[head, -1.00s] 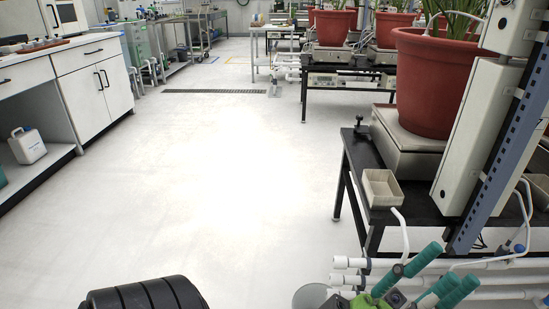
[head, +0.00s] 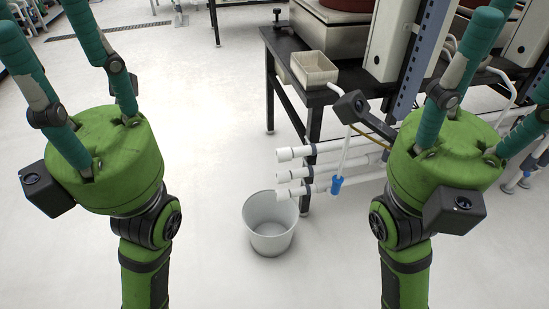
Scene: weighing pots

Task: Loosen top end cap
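Three white horizontal pipes, stacked one above another, stick out to the left below the black bench. The top end cap (head: 285,155) is the pale blunt end of the uppermost pipe. The middle end cap (head: 284,176) and bottom end cap (head: 285,194) sit below it. My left gripper (head: 42,22) points up at the left of the view with its fingers apart, empty. My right gripper (head: 515,60) points up at the right, fingers apart and empty; some fingertips are cut off by the frame. Neither gripper touches the pipes.
A grey-white bucket (head: 270,226) stands on the floor below the pipe ends. A blue valve (head: 337,184) joins a thin upright tube beside the bottom pipe. A beige tray (head: 314,69) sits on the black bench (head: 283,43) corner. Floor left of the pipes is clear.

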